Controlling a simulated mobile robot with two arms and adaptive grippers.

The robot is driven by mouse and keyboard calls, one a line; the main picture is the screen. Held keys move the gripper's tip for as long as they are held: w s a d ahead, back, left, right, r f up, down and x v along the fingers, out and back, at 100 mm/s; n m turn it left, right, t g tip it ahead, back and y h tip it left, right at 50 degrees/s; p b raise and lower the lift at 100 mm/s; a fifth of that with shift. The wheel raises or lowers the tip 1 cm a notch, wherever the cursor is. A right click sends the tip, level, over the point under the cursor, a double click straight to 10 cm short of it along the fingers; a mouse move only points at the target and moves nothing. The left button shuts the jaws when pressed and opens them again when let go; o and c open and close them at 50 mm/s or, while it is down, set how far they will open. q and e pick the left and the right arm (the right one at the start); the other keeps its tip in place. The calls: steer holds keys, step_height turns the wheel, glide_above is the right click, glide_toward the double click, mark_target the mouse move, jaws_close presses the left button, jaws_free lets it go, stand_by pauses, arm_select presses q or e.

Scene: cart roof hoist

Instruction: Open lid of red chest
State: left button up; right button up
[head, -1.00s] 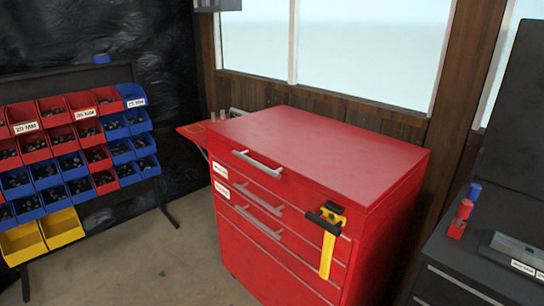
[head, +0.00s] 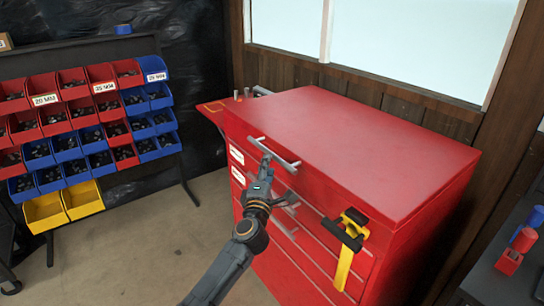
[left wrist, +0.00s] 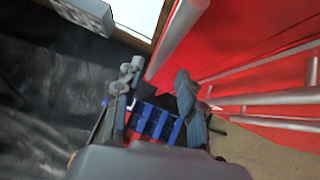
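The red chest (head: 370,145) stands under the window with its lid down. A grey bar handle (head: 287,160) runs along the top front edge. My left gripper (head: 266,161) is at this handle, in front of its middle. In the left wrist view, the two fingers of the left gripper (left wrist: 158,82) stand apart. My right gripper is in neither view.
A yellow and black tool (head: 348,245) hangs on the chest's front, right of the arm. Lower drawer handles sit below the left gripper. A rack of red, blue and yellow bins (head: 85,130) stands at left. A dark bench (head: 515,285) is at right. Floor between rack and chest is clear.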

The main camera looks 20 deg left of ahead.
mark_target(271, 152)
arm_select(q)
steer(key=w, duration=0.3)
steer(key=w+b, duration=0.1)
steer(key=w, duration=0.1)
steer(key=shift+w+a+r, duration=0.3)
steer(key=shift+a+r, duration=0.05)
steer(key=shift+w+a, duration=0.1)
steer(key=shift+w, duration=0.3)
steer(key=shift+r, duration=0.1)
jaws_close()
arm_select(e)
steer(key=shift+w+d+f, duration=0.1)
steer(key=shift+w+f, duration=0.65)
